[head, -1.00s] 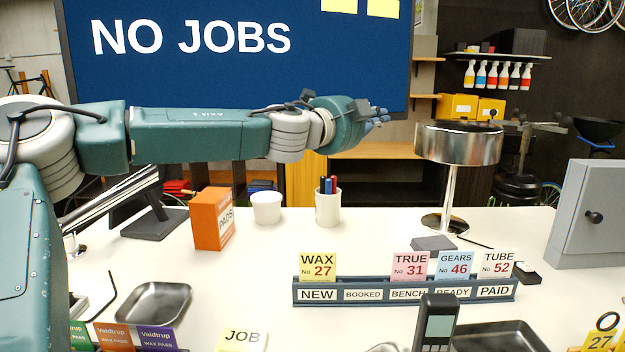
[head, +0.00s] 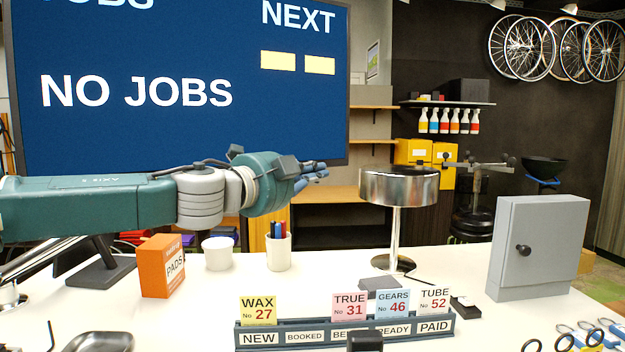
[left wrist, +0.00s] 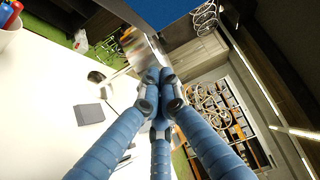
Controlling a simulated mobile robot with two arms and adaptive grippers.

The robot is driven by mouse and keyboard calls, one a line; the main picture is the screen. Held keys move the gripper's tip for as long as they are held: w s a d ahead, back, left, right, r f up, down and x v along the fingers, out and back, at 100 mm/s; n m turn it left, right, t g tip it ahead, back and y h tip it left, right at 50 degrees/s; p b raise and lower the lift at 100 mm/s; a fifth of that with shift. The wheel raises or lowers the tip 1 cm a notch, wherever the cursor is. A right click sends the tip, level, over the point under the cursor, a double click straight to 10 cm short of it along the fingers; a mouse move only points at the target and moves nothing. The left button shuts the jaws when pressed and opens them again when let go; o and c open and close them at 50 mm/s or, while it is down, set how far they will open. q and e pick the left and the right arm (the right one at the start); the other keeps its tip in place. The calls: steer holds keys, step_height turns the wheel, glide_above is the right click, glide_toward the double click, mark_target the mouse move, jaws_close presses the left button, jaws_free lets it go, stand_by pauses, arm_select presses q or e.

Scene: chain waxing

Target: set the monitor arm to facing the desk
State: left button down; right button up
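A large blue screen (head: 180,90) reading "NO JOBS" and "NEXT" stands behind the white desk (head: 210,305), its face toward me. Its mount is hidden, so I cannot tell how it is held. A shiny metal tube (head: 28,262) slants at the left, partly behind my left arm; I cannot tell whether it is the monitor arm. My left gripper (head: 318,172) is in front of the screen's lower right part, above the desk. In the left wrist view its blue fingers (left wrist: 160,78) come together with nothing between them.
A dark stand (head: 105,270) is at the left.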

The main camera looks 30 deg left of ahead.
arm_select(q)
steer(key=s, duration=0.1)
steer(key=s+d, duration=0.1)
steer(key=s, duration=0.2)
steer(key=shift+d+r, duration=0.2)
steer(key=shift+d, duration=0.2)
arm_select(e)
steer(key=shift+w+d+f, duration=0.15)
steer(key=shift+d+f, duration=0.05)
steer(key=shift+d, duration=0.25)
steer(key=shift+w+d+f, duration=0.1)
steer(key=shift+d+f, duration=0.05)
steer(key=shift+d, duration=0.25)
